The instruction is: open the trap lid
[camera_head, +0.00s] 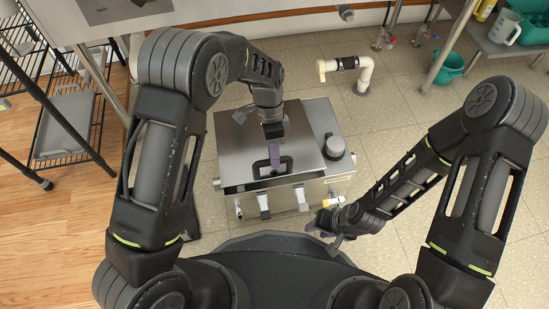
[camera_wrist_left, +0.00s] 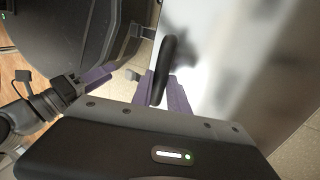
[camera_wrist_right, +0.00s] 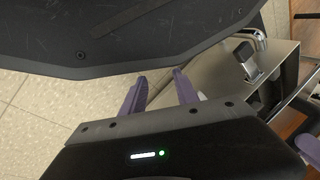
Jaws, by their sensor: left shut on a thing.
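The trap is a steel box (camera_head: 330,186) on the tiled floor, with a flat steel lid (camera_head: 240,140) on top. A black loop handle (camera_head: 257,171) stands near the lid's front edge; it also shows in the left wrist view (camera_wrist_left: 168,55). My left gripper (camera_head: 273,158) is shut on this handle, with its purple fingers (camera_wrist_left: 165,92) on either side of it. A dark strip shows under the lid's front edge; I cannot tell how far the lid is raised. Two latches (camera_head: 264,204) (camera_head: 301,198) hang on the front wall. My right gripper (camera_head: 316,229) is open and empty, low in front of the box.
A round dark knob (camera_head: 335,147) sits on the box top right of the lid. A white pipe (camera_head: 363,78) rises from the floor behind. A wire rack (camera_head: 70,125) stands at left, and a teal bucket (camera_head: 449,68) at back right.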

